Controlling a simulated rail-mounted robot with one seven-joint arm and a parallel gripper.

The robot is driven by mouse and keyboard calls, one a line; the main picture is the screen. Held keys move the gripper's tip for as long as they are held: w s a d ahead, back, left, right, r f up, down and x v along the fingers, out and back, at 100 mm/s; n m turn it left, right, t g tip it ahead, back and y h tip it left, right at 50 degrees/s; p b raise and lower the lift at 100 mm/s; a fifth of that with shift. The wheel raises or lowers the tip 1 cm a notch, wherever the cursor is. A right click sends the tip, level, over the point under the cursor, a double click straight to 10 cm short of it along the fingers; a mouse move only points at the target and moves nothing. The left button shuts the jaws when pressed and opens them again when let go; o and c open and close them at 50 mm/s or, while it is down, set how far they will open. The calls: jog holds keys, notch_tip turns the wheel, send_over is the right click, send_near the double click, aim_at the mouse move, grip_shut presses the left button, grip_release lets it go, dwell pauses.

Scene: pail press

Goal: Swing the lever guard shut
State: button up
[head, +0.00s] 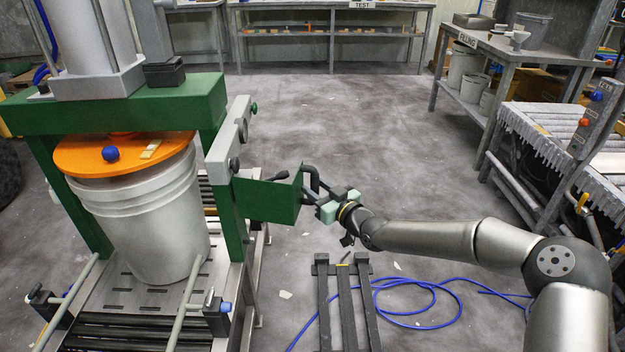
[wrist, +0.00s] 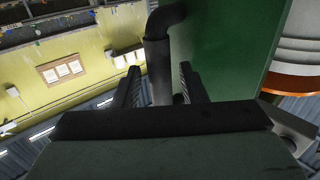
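The green lever guard (head: 268,200) juts out to the right from the press's right post, standing away from the press front. It also fills the upper right of the wrist view (wrist: 220,45). A black bar handle (head: 312,178) stands on its outer end. My gripper (head: 318,198) is at this handle. In the wrist view the handle (wrist: 158,70) rises between my two dark fingers (wrist: 160,85), with a visible gap on each side, so the gripper looks open around it. Contact with the handle cannot be told. A small black lever (head: 278,176) shows behind the guard's top edge.
The press holds a white pail (head: 150,220) with an orange lid (head: 120,152) under its green crossbeam (head: 120,105). A dark rack (head: 345,300) and a blue hose (head: 430,300) lie on the floor below my arm. A roller conveyor (head: 545,130) stands right. The middle floor is clear.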

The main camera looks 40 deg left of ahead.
jog(key=c, duration=0.8)
jog(key=shift+w+a+b, duration=0.2)
jog(key=shift+w+a, duration=0.25)
jog(key=shift+a, duration=0.25)
jog(key=shift+w+a+b, duration=0.2)
jog(key=shift+w+a, duration=0.3)
jog(key=shift+a, duration=0.25)
jog(key=shift+w+a+b, duration=0.2)
jog(key=shift+w+a, duration=0.25)
jog(key=shift+a, duration=0.25)
jog(key=o, duration=1)
jog(key=shift+d, duration=0.1)
jog(key=shift+s, duration=0.1)
